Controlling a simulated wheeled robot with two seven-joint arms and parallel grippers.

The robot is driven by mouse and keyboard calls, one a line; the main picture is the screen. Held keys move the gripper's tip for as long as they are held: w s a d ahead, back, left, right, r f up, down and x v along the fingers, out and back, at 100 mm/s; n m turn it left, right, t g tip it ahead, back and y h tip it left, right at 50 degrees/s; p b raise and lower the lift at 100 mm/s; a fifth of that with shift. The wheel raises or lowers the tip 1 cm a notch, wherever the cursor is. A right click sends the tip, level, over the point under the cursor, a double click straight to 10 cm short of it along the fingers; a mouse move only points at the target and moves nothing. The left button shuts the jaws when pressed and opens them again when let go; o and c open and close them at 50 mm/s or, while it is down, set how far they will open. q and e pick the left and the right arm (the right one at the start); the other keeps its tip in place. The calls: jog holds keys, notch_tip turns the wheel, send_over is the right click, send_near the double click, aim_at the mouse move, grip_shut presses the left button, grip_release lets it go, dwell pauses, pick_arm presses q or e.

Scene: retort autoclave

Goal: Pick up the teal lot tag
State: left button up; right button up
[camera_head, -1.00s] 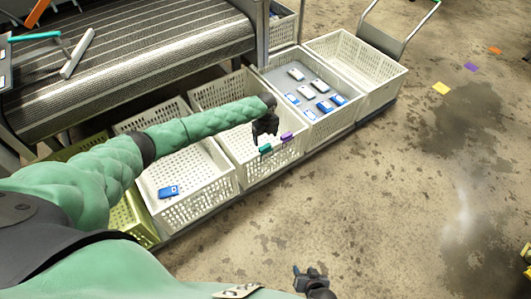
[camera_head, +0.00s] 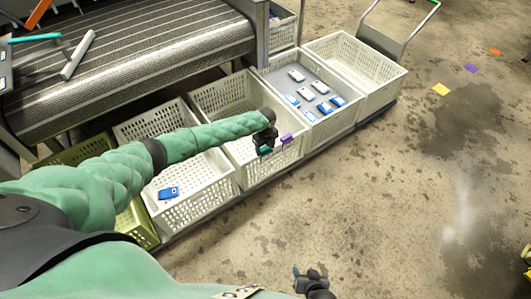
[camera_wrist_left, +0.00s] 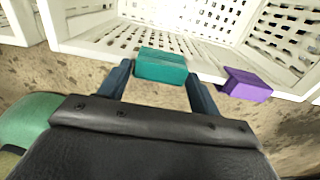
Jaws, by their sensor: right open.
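The teal lot tag (camera_head: 265,151) sits at the near rim of a white basket. In the left wrist view the teal lot tag (camera_wrist_left: 161,66) lies ahead, between the lines of my two fingers. My left gripper (camera_wrist_left: 160,83) is open, with a fingertip at each side of the tag and no visible grip on it. In the head view my left gripper (camera_head: 264,143) is just above and behind the tag, partly covering it. My right gripper (camera_head: 308,274) is open and empty over the floor at the bottom.
A purple tag (camera_wrist_left: 246,84) sits on the same rim, close to the right of the teal one. The white basket (camera_head: 232,95) stands in a row of baskets. One neighbour holds a blue item (camera_head: 168,193); another basket (camera_head: 350,118) holds several blue and white items.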

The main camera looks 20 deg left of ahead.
pick_arm(q)
jog(key=c, duration=0.6)
jog(key=shift+r, duration=0.15)
